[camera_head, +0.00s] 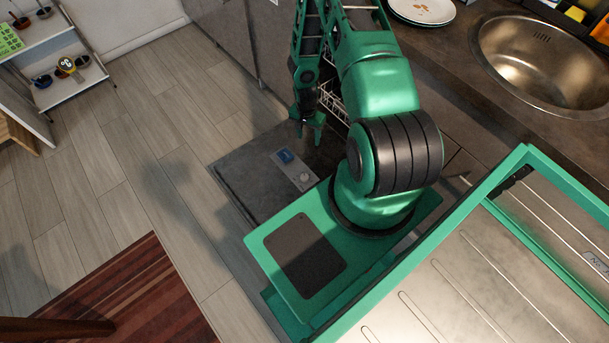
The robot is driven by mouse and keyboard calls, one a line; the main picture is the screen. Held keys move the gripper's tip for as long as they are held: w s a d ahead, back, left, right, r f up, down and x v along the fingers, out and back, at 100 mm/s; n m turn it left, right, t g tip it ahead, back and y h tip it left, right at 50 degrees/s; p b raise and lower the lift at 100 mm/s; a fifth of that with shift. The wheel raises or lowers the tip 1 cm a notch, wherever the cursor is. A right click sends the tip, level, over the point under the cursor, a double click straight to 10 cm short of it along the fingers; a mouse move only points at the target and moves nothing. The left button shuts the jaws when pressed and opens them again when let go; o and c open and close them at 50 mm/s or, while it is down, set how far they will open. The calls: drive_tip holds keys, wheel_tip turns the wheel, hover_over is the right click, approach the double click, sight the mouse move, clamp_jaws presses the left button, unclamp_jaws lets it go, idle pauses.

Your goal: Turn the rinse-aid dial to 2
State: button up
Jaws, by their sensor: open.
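The open dishwasher door (241,189) lies flat and low, its dark inner side facing up. A light grey dispenser panel (293,169) sits on it, with a blue patch (286,156) at its upper left end. A small round dial (304,178) shows near the panel's lower right end; its numbers and pointer are too small to read. My gripper (308,134) points down above the door, up and to the right of the panel in the picture. It is open and empty, apart from the dial. My arm hides part of the door's right side.
A dish rack (333,101) shows inside the dishwasher behind my arm. The counter (478,97) with a sink (545,60) and plates (423,10) runs along the right. Wooden floor (130,130) is free to the left. A striped rug (150,295) lies lower left.

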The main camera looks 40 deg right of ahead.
drive_tip(key=m, duration=0.2)
approach(305, 176)
drive_tip(key=shift+y, duration=0.4)
wheel_tip(305, 176, down, 8)
drive_tip(key=shift+s+d+f, duration=0.1)
drive_tip(key=shift+d+f, duration=0.05)
drive_tip(key=shift+d, duration=0.05)
drive_tip(key=c, duration=1)
